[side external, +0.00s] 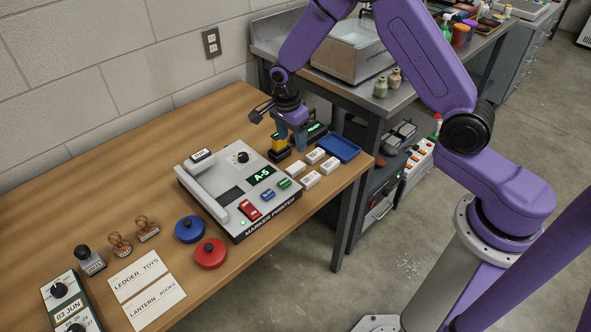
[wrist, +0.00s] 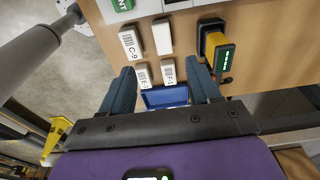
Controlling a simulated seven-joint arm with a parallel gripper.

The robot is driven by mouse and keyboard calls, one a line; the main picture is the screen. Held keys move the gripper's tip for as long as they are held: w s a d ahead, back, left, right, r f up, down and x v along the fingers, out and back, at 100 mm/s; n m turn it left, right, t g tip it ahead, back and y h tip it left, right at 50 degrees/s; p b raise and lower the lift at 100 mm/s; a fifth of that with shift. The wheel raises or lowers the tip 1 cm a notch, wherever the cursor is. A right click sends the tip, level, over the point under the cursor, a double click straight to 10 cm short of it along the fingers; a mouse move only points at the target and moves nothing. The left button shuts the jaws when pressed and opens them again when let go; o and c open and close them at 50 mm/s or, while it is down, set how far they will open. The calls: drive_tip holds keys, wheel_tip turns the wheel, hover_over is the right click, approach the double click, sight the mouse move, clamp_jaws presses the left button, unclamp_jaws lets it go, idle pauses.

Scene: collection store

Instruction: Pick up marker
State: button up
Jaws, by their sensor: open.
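The task's marker is most likely one of several small white blocks with printed codes. In the wrist view, a block reading C-9 (wrist: 130,42) is at upper left, with a block whose code I cannot read (wrist: 162,36) beside it. Two more blocks, an E-coded one (wrist: 142,76) and an F-coded one (wrist: 168,71), lie nearer my gripper (wrist: 164,82). In the side view, the white blocks (side external: 310,179) lie right of the marker printer (side external: 228,203), whose display reads A-5. My gripper (side external: 291,140) is open and empty above the table behind them.
A blue tray (side external: 340,148) lies at the table's right end. A yellow-and-black device (side external: 279,146) stands close to my gripper. Red (side external: 210,253) and blue (side external: 189,229) round pads, stamps (side external: 148,229) and label cards (side external: 138,276) lie further left. The wooden table's back left is clear.

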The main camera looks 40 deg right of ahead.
hover_over(295, 167)
drive_tip(key=f, duration=0.4)
drive_tip(key=a+f, duration=0.1)
drive_tip(key=f, duration=0.1)
drive_tip(key=shift+s+f, duration=0.2)
drive_tip(key=shift+s, duration=0.1)
drive_tip(key=shift+w+d+f, duration=0.1)
drive_tip(key=shift+d+f, duration=0.05)
drive_tip(key=shift+f, duration=0.75)
drive_tip(key=shift+w+d+f, duration=0.1)
drive_tip(key=shift+d+f, duration=0.05)
drive_tip(key=shift+f, duration=0.8)
drive_tip(key=shift+w+d+f, duration=0.1)
drive_tip(key=shift+d+f, duration=0.05)
drive_tip(key=shift+f, duration=0.75)
drive_tip(key=c, duration=1.1)
